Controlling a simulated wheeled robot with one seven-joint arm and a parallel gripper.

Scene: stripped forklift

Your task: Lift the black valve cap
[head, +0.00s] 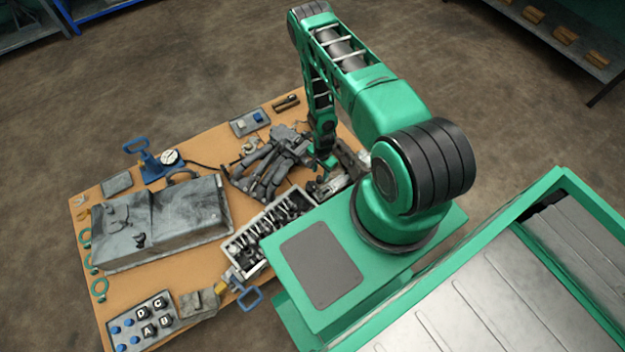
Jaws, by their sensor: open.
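Several small black round pieces with white letters (157,306) stand in a light tray (125,342) at the table's near left corner, beside small blue pieces. I cannot tell whether one of them is the black valve cap. A small black piece (140,240) also shows at the front of the large grey casing. My gripper (322,168) is at the end of the green arm, low over the right part of the table, beside a heap of grey metal parts. It is open; its fingertips are small and partly hidden, and I see nothing held.
The large grey casing (180,215) fills the table's left half. A long pale box (240,243) of dark parts lies along the near edge. Grey levers (268,165), a blue stand with a dial (160,163) and a small tray (249,122) stand farther back. Bare wooden tabletop (210,135) shows at the back.

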